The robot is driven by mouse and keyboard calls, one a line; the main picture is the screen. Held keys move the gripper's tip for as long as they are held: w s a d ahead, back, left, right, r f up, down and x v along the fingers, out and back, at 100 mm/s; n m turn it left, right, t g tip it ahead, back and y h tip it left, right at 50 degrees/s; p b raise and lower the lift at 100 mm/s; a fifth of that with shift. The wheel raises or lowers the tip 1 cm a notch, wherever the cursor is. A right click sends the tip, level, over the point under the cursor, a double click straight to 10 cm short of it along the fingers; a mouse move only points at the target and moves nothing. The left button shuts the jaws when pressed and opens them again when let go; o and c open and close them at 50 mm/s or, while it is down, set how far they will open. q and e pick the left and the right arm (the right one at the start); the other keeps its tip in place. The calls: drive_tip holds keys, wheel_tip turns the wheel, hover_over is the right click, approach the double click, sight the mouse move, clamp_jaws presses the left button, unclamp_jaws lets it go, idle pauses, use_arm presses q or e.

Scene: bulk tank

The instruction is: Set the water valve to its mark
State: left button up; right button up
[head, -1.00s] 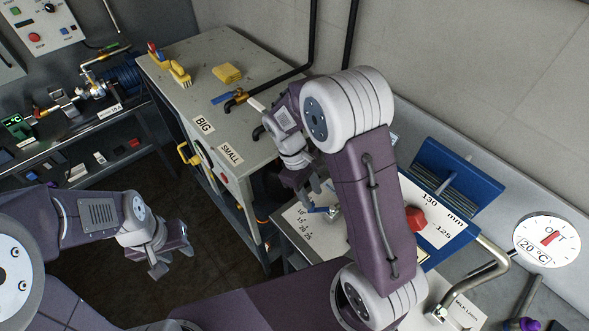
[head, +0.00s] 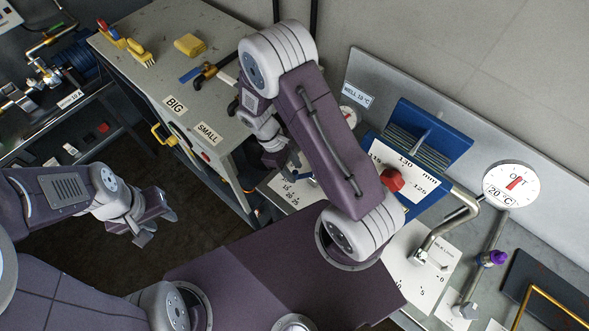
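A white scale card (head: 292,190) with numbers around 10 to 25 lies on the bench at the middle. A small blue handle shows at its upper edge, mostly hidden by my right arm; I cannot tell for certain that it is the water valve, and its mark is not readable. My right gripper (head: 284,160) points down beside this handle, with its fingertips partly hidden, so its grip cannot be told. My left gripper (head: 157,224) is open and empty over the dark floor at the left.
A red knob (head: 392,180) sits on a mm scale before a blue plate rack (head: 430,137). A round 20 °C dial (head: 511,184) and bent metal pipe are at the right. A grey cabinet (head: 150,80) labelled BIG and SMALL stands behind left. Open floor lies below it.

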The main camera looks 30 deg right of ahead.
drive_tip(key=shift+x, duration=0.8)
drive_tip(key=shift+c, duration=0.3)
clamp_jaws()
drive_tip(key=shift+r, duration=0.1)
idle(0.5)
